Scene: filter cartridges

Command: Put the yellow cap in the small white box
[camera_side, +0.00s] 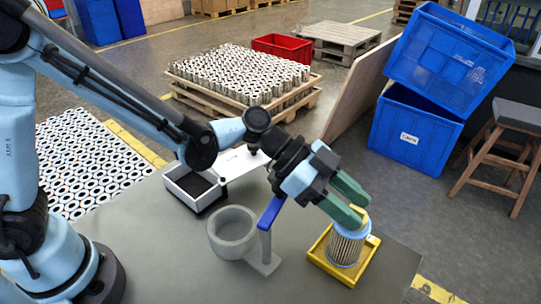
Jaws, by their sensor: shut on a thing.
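My gripper (357,211), with green fingers, is at the right of the table, pointing down at the top of a filter cartridge (346,247). The fingers are shut on the yellow cap (363,221), which shows only in part between and beside them. The cap is at the cartridge's upper end; I cannot tell whether it still touches it. The pleated cartridge stands in a shallow yellow tray (366,262). The small white box (185,196), dark inside, sits open at the table's back left, well left of my gripper. A white panel (243,163) is beside it.
A grey round holder (231,241) with a blue lever (271,213) stands between the white box and the yellow tray. The front of the table (190,265) is bare. Blue crates (413,130), a stool (500,150) and a pallet of cartridges (240,75) stand beyond the table.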

